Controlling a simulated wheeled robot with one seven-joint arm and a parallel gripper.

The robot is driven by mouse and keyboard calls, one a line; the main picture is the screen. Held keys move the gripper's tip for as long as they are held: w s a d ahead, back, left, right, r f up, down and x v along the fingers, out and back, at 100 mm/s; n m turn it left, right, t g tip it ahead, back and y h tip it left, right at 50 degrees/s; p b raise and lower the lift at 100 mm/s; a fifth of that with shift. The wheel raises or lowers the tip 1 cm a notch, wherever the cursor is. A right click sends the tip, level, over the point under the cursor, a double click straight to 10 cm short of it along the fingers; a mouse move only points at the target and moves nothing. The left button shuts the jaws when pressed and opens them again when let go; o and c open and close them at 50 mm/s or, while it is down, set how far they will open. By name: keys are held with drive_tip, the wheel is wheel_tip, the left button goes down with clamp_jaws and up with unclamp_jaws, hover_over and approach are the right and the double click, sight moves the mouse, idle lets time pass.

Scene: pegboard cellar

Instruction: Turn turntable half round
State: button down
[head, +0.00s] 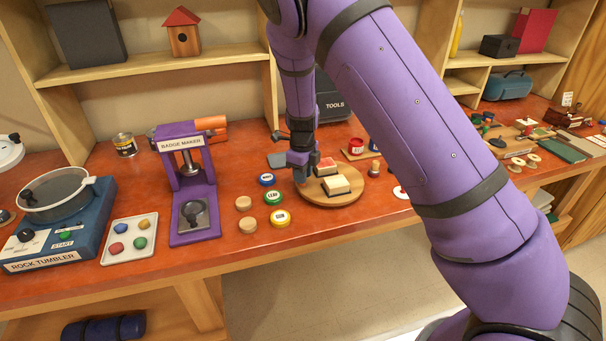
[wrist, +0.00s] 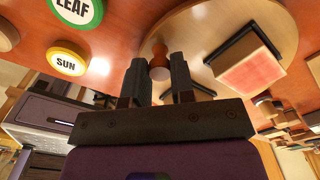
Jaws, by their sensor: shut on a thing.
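The turntable is a round wooden disc (head: 318,199) on the red-brown bench; its pale face also shows in the wrist view (wrist: 208,18). It carries a cream block with a dark edge (head: 337,186) and a red-topped pad (head: 326,164). In the wrist view a pink-red face on a pale block (wrist: 248,76) shows. A small turned wooden knob (wrist: 158,62) is at the disc's edge. My gripper (head: 302,178) is at the disc's left rim, its fingers (wrist: 157,78) shut on the knob. The fingers hide part of the knob.
Yellow SUN (head: 280,218) and green LEAF (head: 275,197) badges, a blue badge (head: 267,179) and wooden discs (head: 246,225) lie left of the turntable. The purple badge maker (head: 190,190) stands further left. A small wooden stamp (head: 374,169) is close on the right.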

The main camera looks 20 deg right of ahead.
drive_tip(key=shift+w, duration=0.1)
idle(0.3)
drive_tip(key=c, duration=1)
unclamp_jaws()
drive_tip(key=shift+o, duration=0.2)
wheel_tip(320, 180, up, 11)
drive_tip(key=shift+f, duration=0.1)
